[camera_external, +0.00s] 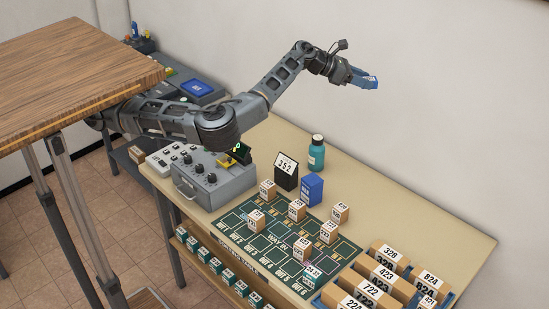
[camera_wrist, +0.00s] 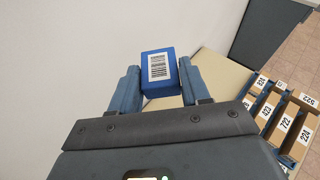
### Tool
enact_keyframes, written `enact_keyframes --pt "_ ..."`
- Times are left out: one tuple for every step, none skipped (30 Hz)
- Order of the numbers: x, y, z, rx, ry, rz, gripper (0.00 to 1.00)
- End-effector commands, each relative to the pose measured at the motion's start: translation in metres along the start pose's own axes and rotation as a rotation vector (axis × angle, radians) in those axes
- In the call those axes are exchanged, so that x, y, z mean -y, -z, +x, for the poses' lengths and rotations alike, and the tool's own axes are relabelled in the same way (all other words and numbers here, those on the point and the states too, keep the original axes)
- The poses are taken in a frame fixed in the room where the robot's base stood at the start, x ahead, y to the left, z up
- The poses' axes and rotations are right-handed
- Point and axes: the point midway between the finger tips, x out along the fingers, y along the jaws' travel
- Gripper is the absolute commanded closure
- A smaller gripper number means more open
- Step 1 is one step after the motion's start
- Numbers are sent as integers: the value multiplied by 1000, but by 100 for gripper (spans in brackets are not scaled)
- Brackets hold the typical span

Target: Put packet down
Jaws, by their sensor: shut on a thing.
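My gripper (camera_external: 368,81) is raised high above the back of the table, near the wall. In the wrist view my gripper (camera_wrist: 165,92) has its two blue-grey fingers on either side of a blue packet (camera_wrist: 158,70) with a white barcode label. The fingers are shut on this packet and it is in the air. In the external view the packet is hard to tell from the blue fingers.
The beige table (camera_external: 420,217) holds a dark green sorting mat (camera_external: 238,228) with several numbered boxes. A blue box (camera_external: 312,189), a teal bottle (camera_external: 316,153) and a black number sign (camera_external: 286,171) stand behind it. Numbered cartons (camera_external: 390,257) fill the right end. The back right tabletop is clear.

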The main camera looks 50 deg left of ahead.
Motion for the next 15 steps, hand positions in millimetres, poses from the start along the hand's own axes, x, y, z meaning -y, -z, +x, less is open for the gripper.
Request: enact_keyframes --pt "-21 -11 -1 0 1 7 85" --pt "-30 -17 -2 -2 7 10 85" --pt "-42 -24 -4 -3 15 13 85" --pt "-51 -30 -5 -2 21 15 85" --pt "-59 -34 -6 -3 26 17 85" --pt "-70 -38 -6 -4 36 21 85" --pt "-78 -42 -7 -4 45 24 85" --pt "-86 -44 -7 -4 52 27 85" --pt "-96 -46 -7 -4 64 31 85" --pt "-103 -47 -7 -6 75 35 85" --pt "-111 -47 -7 -5 84 38 85" --pt "-121 -46 -6 -7 99 44 85" --pt "-128 -44 -5 -7 110 49 85" --pt "-134 -42 -4 -8 123 54 85" --pt "-144 -37 -2 -8 140 60 85"
